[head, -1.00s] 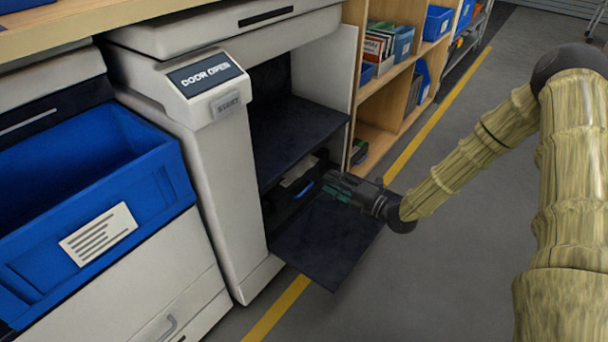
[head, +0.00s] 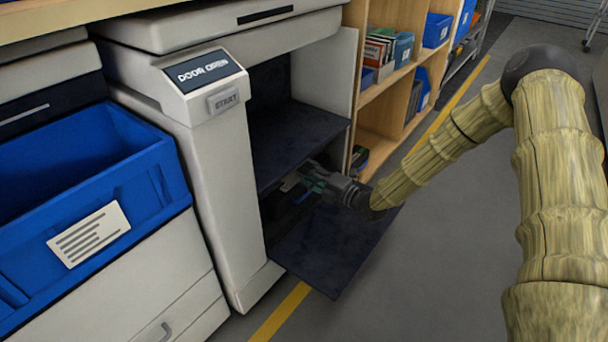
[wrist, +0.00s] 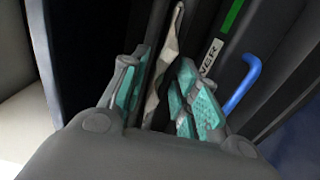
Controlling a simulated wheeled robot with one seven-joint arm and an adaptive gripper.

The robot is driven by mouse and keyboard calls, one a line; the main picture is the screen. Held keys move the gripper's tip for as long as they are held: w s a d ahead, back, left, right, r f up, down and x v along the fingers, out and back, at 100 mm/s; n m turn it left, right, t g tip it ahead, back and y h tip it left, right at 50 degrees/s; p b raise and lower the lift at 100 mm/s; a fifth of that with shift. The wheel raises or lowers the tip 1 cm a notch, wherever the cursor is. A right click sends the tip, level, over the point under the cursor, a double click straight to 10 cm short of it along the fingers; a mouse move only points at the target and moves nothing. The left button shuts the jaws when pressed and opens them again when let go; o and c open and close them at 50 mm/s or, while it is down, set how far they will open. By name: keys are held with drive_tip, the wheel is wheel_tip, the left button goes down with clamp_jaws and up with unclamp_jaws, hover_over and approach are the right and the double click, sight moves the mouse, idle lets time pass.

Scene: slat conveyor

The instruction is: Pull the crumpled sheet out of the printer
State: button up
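The printer (head: 197,170) stands with its lower door (head: 330,255) folded down, and its screen (head: 203,69) reads "DOOR OPEN". The crumpled sheet (wrist: 167,55) is a pale, creased strip seen nearly edge-on in the wrist view. It stands between the teal pads of my gripper (wrist: 160,92), which are apart, with a dark gap on the left pad's side. Contact with the right pad is unclear. In the head view my gripper (head: 306,181) reaches into the lower opening above the door; a small pale bit of the sheet (head: 289,182) shows by its tips.
A blue lever (wrist: 243,85) and a dark bar with a green mark and a partly hidden label (wrist: 211,58) lie right of the fingers. A dark shelf (head: 295,135) is above the opening. A START button (head: 223,99) sits under the screen. Wooden shelving (head: 374,128) stands close right.

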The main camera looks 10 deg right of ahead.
drive_tip(key=shift+w+a, duration=0.15)
drive_tip(key=shift+w, duration=0.05)
drive_tip(key=shift+c, duration=0.2)
clamp_jaws()
drive_tip(key=shift+s, duration=0.1)
drive_tip(key=p+v, duration=0.7)
drive_tip(key=v, duration=1.3)
idle(1.6)
